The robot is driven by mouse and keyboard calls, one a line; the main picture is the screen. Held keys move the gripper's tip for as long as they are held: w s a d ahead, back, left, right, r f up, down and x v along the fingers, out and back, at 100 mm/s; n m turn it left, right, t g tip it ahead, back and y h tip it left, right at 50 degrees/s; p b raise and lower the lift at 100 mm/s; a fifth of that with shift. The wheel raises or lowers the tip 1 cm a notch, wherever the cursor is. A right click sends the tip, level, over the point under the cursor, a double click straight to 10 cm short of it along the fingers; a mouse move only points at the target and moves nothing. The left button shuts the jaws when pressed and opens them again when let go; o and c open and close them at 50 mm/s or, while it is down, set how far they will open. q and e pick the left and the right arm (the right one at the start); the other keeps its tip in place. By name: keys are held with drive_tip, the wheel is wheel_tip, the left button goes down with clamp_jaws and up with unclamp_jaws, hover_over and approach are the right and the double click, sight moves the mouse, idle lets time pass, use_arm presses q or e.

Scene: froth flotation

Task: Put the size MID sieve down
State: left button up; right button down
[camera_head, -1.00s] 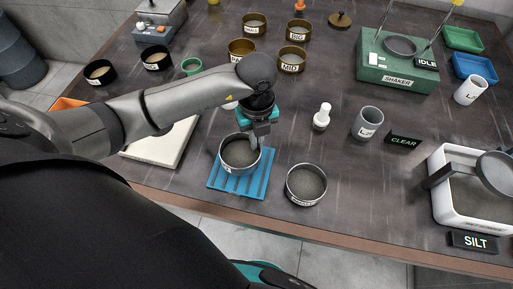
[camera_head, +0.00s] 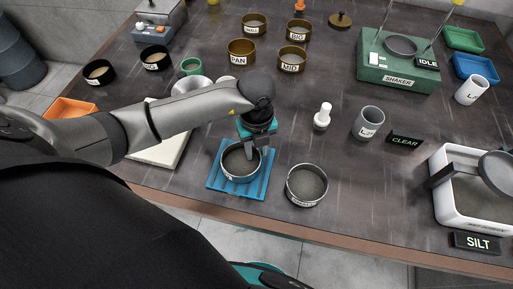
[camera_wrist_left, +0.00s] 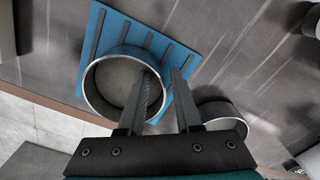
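A round steel vessel (camera_head: 232,178) with dark grit in it sits on the blue ribbed rack (camera_head: 213,184); its label is too small to read. My left gripper (camera_head: 256,153) is at its right rim. In the left wrist view the gripper (camera_wrist_left: 161,104) has one finger over the inside of the vessel (camera_wrist_left: 92,97) and one outside. The fingers are apart with a clear gap, and the rim lies between them. A brass sieve labelled MID (camera_head: 292,60) stands at the back, away from the gripper.
A second steel vessel with grit (camera_head: 306,186) stands just right of the rack. A brass pan (camera_head: 241,52), a white bottle (camera_head: 322,117), a grey cup (camera_head: 368,123) and the green shaker (camera_head: 397,75) are farther off. A white tub (camera_head: 440,190) is at right.

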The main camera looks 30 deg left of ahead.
use_arm(q)
drive_tip(key=shift+r, duration=0.25)
wheel_tip(320, 180, up, 12)
drive_tip(key=p, duration=0.1)
drive_tip(key=shift+f, duration=0.1)
idle(0.6)
